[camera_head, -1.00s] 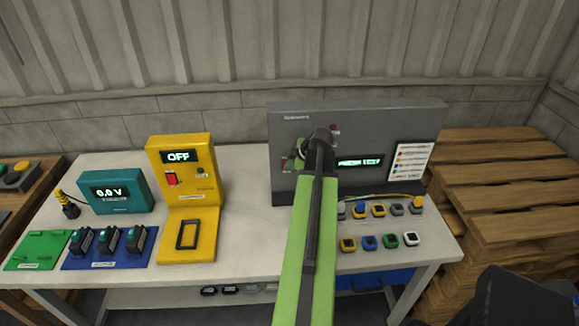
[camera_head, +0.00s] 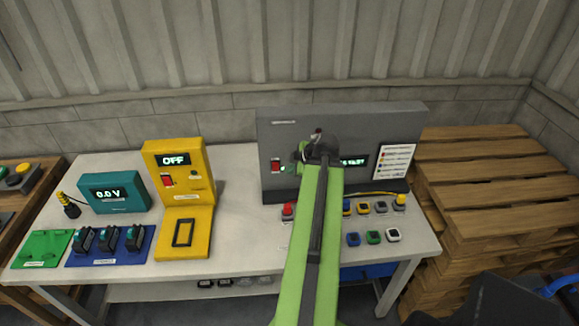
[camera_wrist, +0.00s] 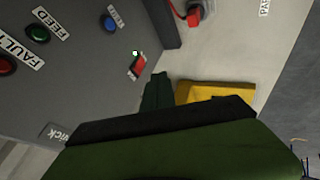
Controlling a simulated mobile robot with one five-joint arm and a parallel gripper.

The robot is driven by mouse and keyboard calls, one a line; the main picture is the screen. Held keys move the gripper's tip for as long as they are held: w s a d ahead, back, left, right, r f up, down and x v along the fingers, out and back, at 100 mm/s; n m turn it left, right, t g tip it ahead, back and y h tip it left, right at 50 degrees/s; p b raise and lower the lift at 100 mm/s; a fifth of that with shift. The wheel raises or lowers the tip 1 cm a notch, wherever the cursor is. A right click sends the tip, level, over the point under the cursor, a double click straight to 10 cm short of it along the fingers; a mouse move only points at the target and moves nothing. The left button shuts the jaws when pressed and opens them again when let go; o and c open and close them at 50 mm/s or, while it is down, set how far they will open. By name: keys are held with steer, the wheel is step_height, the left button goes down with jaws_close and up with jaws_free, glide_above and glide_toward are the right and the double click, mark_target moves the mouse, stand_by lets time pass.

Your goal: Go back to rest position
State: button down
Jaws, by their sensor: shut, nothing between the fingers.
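My green arm reaches up the middle of the head view, in front of the grey test panel (camera_head: 300,130). My gripper is mostly hidden there behind the arm's end. In the wrist view, the dark green fingers of my gripper (camera_wrist: 157,92) are together with nothing seen between them. My gripper appears apart from the panel, but the exact gap cannot be told.
A white table (camera_head: 240,215) carries a yellow station (camera_head: 207,165) reading OFF, a teal meter (camera_head: 115,193) reading 0.0 V, a green plate (camera_head: 42,246), a blue holder (camera_head: 82,260) and several small coloured blocks. Stacked wooden pallets (camera_head: 480,190) stand at the right.

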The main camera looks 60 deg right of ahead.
steer(key=shift+w+a+f, duration=0.1)
steer(key=shift+w+a, duration=0.15)
steer(key=w+a+f+n+y+b, duration=0.1)
steer(key=w+a+n+y, duration=0.15)
steer(key=w+a, duration=0.9)
steer(key=w+a+f+n+y+b, duration=0.15)
steer(key=w+a+n, duration=0.25)
steer(key=w+a, duration=0.75)
steer(key=a+f+g, duration=0.3)
steer(key=a, duration=1.8)
steer(key=s+a+f+m+g+b, duration=0.1)
steer(key=s+a+f+m+g, duration=0.2)
steer(key=a, duration=0.7)
steer(key=s+d+m, duration=0.1)
steer(key=m, duration=0.2)
steer(key=s+d+m+h, duration=0.1)
steer(key=m, duration=0.3)
steer(key=s+d+m+g+h, duration=0.1)
steer(key=s+m, duration=0.1)
steer(key=m, duration=0.1)
steer(key=shift+d+r, duration=0.1)
steer(key=shift+d, duration=0.1)
